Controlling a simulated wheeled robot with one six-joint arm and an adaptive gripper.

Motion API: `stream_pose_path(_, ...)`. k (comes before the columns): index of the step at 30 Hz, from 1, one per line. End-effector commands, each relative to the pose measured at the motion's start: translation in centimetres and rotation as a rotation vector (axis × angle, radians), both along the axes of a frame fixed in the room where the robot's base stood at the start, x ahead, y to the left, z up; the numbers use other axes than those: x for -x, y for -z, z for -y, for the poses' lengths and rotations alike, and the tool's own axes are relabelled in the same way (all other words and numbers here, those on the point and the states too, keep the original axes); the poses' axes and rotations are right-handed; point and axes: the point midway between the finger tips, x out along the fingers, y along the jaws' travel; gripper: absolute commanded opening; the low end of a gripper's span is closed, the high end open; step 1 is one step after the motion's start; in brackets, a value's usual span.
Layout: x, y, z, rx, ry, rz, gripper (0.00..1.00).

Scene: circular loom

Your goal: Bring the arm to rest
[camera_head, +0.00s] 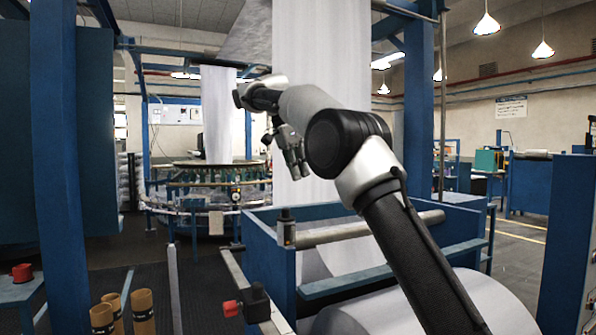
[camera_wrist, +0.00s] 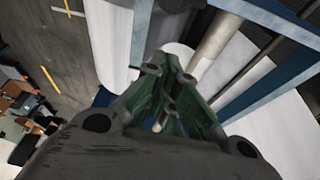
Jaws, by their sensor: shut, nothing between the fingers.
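My gripper (camera_head: 297,168) hangs from the folded arm in the head view, in front of the white fabric sheet (camera_head: 322,60) and above the blue winder frame (camera_head: 268,250). Its fingers point down and are close together, with nothing seen between them. In the wrist view my gripper (camera_wrist: 165,120) shows its greenish finger linkages, and the very tips are hard to make out. Below it are a blue frame bar (camera_wrist: 275,85) and white fabric (camera_wrist: 275,120).
The circular loom (camera_head: 205,190) stands behind at left. A white fabric roll (camera_head: 375,305) lies low in front. A blue post (camera_head: 60,150) rises at left, near brown tubes (camera_head: 143,310). A red-black knob (camera_head: 245,303) sits on the rail. Open floor (camera_head: 520,245) shows at right.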

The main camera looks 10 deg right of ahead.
Motion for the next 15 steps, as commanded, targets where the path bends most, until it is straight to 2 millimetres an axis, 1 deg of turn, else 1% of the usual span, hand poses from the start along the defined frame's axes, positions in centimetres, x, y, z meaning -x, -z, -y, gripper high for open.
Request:
stream_pose_path(2, 0.1, -0.4, 0.1, -0.002, -0.008, 0.0, 0.0)
stream_pose_path(5, 1.2, -1.2, 1.1, -0.012, -0.06, -0.009, 0.0)
stream_pose_path(8, 3.5, -2.1, 3.4, -0.032, -0.182, -0.025, 0.0)
stream_pose_path(11, 7.4, -2.4, 6.3, -0.058, -0.354, -0.042, 0.0)
stream_pose_path(12, 9.3, -2.3, 7.4, -0.067, -0.426, -0.046, 0.0)
stream_pose_path(14, 12.2, -1.7, 8.9, -0.078, -0.533, -0.05, 0.0)
stream_pose_path(15, 14.2, -1.1, 9.8, -0.083, -0.604, -0.049, 0.0)
